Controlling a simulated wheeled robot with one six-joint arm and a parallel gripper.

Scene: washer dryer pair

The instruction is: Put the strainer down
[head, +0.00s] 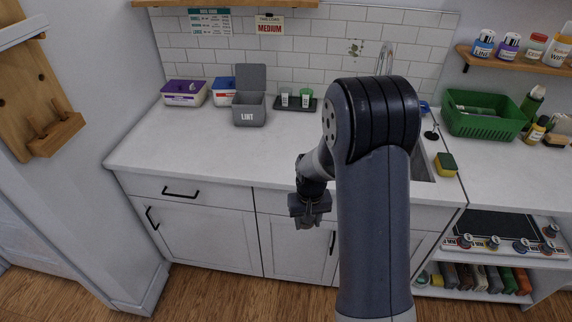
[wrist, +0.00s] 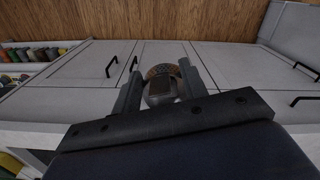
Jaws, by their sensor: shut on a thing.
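My gripper (head: 310,216) hangs in front of the counter's front edge, before the white cabinet doors, pointing down. In the wrist view its two fingers (wrist: 160,75) are shut on a small rounded grey thing with a brownish, speckled top, which I take to be the strainer (wrist: 161,92). The strainer sits between the fingers, clear of any surface that I can see. In the head view it cannot be made out apart from the gripper. The sink (head: 424,168) is mostly hidden behind my arm; only its right edge shows.
The white countertop (head: 190,142) is clear at the left and middle. At the back stand a grey lint bin (head: 249,112), a purple-lidded box (head: 184,95) and a dark tray (head: 284,107) with cups. A sponge (head: 445,163) and green basket (head: 482,128) are at the right.

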